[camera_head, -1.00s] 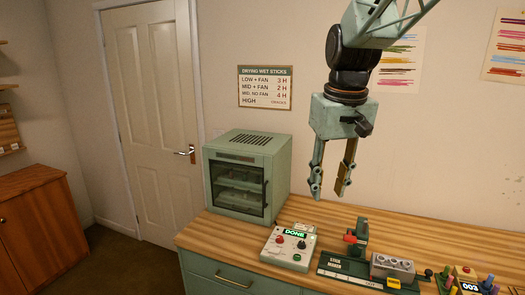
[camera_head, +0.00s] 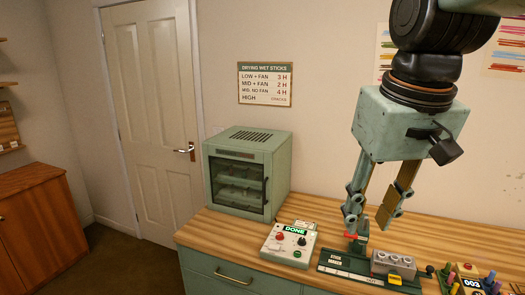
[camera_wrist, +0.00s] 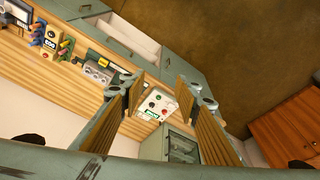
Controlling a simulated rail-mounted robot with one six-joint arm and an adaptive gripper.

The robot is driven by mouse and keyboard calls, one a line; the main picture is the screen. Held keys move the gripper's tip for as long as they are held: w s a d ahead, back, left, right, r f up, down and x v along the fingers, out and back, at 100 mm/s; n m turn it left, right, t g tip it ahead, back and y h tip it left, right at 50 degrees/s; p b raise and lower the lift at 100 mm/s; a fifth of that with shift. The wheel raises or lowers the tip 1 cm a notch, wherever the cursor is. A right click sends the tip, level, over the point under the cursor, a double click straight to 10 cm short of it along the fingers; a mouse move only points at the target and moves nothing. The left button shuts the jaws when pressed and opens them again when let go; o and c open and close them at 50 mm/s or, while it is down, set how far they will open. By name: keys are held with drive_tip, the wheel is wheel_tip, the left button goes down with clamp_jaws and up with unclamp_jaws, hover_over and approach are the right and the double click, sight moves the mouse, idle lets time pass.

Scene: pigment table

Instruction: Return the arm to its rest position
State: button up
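My gripper (camera_head: 368,222) hangs in the air above the right part of the wooden bench, pointing down. Its two fingers are apart with nothing between them. In the head view it overlaps the stick maker (camera_head: 350,268), partly hiding its red-topped post. In the wrist view the wood-lined fingers (camera_wrist: 157,100) stand wide apart, with the control box showing in the gap beyond them.
The green drying oven (camera_head: 235,195) stands shut on the bench (camera_head: 215,228). The control box (camera_head: 288,243) beside it reads DONE. A grey block (camera_head: 392,265) and coloured sticks (camera_head: 470,275) lie to the right. An open drawer (camera_wrist: 125,40) shows in the wrist view.

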drive_tip(key=s+f+b, duration=0.1)
drive_tip(key=s+f, duration=0.1)
drive_tip(key=s, duration=0.6)
drive_tip(key=s+d+f+m+t, duration=0.1)
drive_tip(key=s+f, duration=0.2)
drive_tip(key=s, duration=0.6)
drive_tip(key=shift+s+d+f+b, duration=0.15)
drive_tip(key=shift+s+d+b, duration=0.1)
drive_tip(key=shift+b, duration=0.1)
idle(0.5)
